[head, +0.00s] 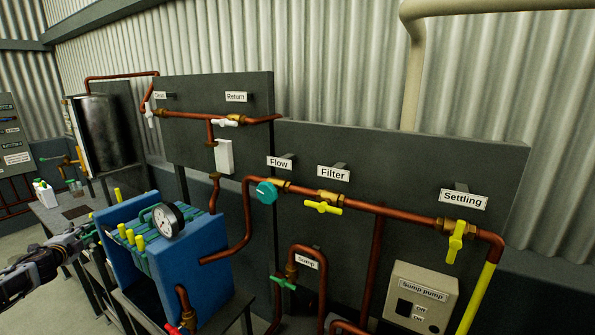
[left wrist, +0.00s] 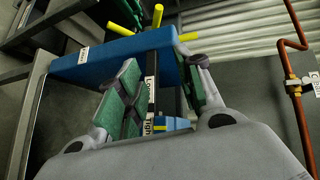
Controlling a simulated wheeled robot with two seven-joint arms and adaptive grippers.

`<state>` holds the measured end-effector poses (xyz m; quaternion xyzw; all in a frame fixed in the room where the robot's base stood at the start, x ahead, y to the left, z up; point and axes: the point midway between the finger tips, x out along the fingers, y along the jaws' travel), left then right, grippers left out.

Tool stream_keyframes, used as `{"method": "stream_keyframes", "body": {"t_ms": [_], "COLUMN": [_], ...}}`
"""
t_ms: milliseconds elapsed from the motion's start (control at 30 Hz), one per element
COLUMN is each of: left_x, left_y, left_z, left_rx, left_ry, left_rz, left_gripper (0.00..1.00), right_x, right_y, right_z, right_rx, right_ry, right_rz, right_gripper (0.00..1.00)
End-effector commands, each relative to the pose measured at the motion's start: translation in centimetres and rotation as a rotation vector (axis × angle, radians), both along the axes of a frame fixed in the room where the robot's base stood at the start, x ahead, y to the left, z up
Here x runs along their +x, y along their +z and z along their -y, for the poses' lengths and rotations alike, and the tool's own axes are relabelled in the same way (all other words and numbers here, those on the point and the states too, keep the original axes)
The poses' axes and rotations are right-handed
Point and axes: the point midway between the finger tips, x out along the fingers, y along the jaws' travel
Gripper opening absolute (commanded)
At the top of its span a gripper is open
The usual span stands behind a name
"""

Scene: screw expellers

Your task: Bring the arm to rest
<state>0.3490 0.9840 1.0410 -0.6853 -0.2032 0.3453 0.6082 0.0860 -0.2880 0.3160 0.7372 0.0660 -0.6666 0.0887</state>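My left gripper (head: 84,238) comes in from the left in the head view, beside the blue filter press (head: 208,258). In the left wrist view my left gripper (left wrist: 160,85) has its two fingers spread apart, with nothing seen held between them. Behind the gap, the blue press frame (left wrist: 110,52) and a label reading "Loose" and "Tight" (left wrist: 149,105) show. Yellow handle ends (left wrist: 125,20) stick out above the frame. Whether the fingers touch the press cannot be told. My right gripper is in neither view.
A pressure gauge (head: 167,220) sits on the press. Copper pipes with a teal Flow valve (head: 265,192), a yellow Filter valve (head: 323,207) and a yellow Settling valve (head: 456,240) run along dark panels. A sump pump box (head: 420,299) is at lower right. A table with bottles (head: 45,194) stands left.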

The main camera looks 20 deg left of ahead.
Motion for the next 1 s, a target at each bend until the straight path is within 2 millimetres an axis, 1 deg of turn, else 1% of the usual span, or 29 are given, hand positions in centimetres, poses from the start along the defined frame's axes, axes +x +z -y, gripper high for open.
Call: {"method": "stream_keyframes", "body": {"t_ms": [33,167,200,367,500,767,1000], "left_x": [-1.3,-4.5,-5.6,-9.7,-13.4,-20.5,-26.8], "left_y": [-1.3,-4.6,-5.6,-9.5,-13.0,-19.4,-25.1], "left_z": [-0.6,-1.7,-2.0,-2.9,-3.4,-3.2,-1.9], "left_rx": [-0.012,-0.041,-0.05,-0.087,-0.121,-0.185,-0.248], "left_ry": [0.023,0.076,0.092,0.155,0.21,0.308,0.39], "left_rz": [-0.014,-0.05,-0.061,-0.102,-0.139,-0.205,-0.265], "left_gripper": [0.36,0.36,0.36,0.36,0.36,0.36,0.36], "right_x": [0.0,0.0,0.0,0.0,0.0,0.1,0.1], "right_y": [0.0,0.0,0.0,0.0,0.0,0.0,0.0], "right_z": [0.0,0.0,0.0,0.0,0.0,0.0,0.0], "right_rx": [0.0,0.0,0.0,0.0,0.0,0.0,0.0], "right_ry": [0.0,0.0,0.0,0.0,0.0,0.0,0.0], "right_rz": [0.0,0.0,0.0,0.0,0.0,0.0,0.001], "right_gripper": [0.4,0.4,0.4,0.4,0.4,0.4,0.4]}}
